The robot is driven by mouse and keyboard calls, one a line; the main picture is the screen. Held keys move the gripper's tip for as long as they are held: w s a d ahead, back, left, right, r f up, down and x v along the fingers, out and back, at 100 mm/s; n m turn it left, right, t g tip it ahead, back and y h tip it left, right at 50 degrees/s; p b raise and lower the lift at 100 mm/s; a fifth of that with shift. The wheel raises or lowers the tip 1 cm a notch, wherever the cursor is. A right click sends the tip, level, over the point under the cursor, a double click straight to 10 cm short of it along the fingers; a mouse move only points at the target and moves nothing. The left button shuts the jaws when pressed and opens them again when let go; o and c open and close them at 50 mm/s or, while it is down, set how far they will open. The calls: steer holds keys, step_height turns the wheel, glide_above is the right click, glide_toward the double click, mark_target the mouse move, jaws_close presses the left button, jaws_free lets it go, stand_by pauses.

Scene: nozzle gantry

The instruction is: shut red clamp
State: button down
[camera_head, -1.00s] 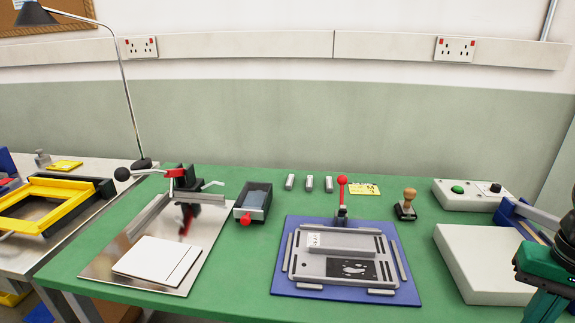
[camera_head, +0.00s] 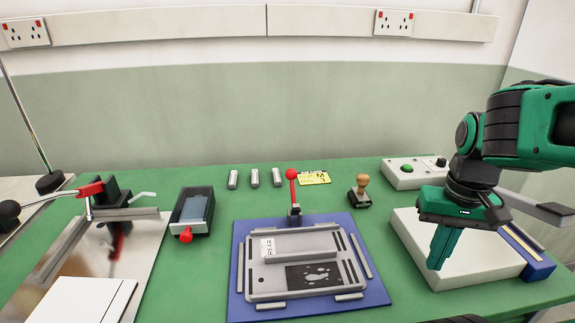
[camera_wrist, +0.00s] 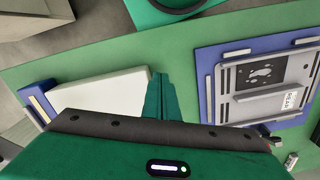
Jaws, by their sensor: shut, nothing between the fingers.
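The red clamp (camera_head: 293,190) stands at the back edge of the blue base plate (camera_head: 235,306). Its red lever with a ball knob points upright. In front of it a grey plate (camera_head: 255,284) carries a grey block (camera_head: 302,244) marked REAR and a black label with pale shapes. My gripper (camera_head: 437,266) points down over the white box at the right, well to the right of the clamp. Its green fingers are together and hold nothing; they also show in the wrist view (camera_wrist: 160,82). I cannot make out the clamp clearly in the wrist view.
A white box (camera_head: 420,240) stands below my gripper, with a control box (camera_head: 405,175) behind it. A wooden-handled stamp (camera_head: 361,190) stands right of the clamp. A black tray with a red knob (camera_head: 186,236) is to the left. Green bench shows between them.

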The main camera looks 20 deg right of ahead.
steer(key=w+a+r+n, duration=0.1)
steer(key=w+a+r, duration=0.25)
steer(key=w, duration=0.75)
steer(key=w+a+r+n, duration=0.2)
steer(key=w+r, duration=0.2)
steer(key=w, duration=0.6)
steer(key=w+a+r+n, duration=0.1)
steer(key=w+a+r, duration=0.2)
steer(key=w, duration=0.8)
steer(key=w+a+n+g, duration=0.1)
steer(key=w+a+n, duration=0.1)
steer(key=w+a, duration=0.6)
steer(key=w, duration=0.4)
steer(key=shift+a+f+y, duration=0.2)
steer(key=shift+y, duration=0.1)
steer(key=s+f, duration=0.5)
steer(key=f, duration=0.3)
steer(key=shift+a, duration=0.4)
